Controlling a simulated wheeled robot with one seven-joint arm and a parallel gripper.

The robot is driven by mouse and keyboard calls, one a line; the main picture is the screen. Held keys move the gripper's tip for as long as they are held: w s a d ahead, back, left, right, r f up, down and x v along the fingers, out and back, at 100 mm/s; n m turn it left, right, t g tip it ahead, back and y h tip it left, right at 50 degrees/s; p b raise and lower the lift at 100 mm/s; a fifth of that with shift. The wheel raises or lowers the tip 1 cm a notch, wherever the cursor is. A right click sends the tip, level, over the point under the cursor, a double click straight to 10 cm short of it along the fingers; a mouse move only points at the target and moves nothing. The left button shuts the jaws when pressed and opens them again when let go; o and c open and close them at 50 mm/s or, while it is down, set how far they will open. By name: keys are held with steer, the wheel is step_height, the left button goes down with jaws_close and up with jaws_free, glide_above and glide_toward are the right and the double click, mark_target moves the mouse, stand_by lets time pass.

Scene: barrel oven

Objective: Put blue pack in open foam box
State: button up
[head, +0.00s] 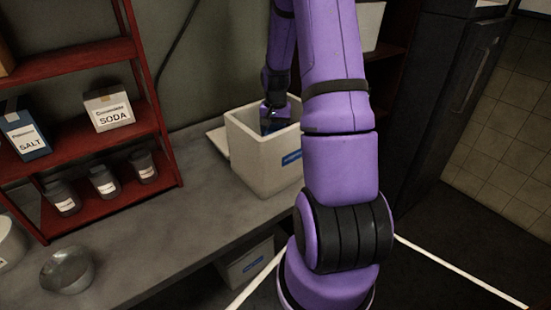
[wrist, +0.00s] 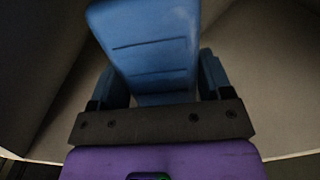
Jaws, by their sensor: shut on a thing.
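The open foam box (head: 262,160) stands on the grey counter, a white box with a blue label on its front. My gripper (head: 268,122) reaches down into the mouth of the box, and its lower part is hidden behind the box wall. The wrist view shows the blue pack (wrist: 150,50) between the two fingers of my gripper (wrist: 160,88), which are shut on it. Pale inner walls of the box surround the pack there. Whether the pack touches the box floor cannot be told.
A red shelf (head: 95,140) on the left holds a salt box (head: 24,132), a soda box (head: 108,108) and several jars. A metal bowl (head: 67,270) sits on the counter (head: 165,235) at lower left. Another white box (head: 247,265) is below the counter.

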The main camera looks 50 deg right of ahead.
step_height(320, 180, down, 12)
stand_by(0.6)
steer(key=shift+f, duration=0.15)
steer(key=o, duration=1.2)
step_height(320, 180, up, 12)
steer(key=shift+r, duration=0.2)
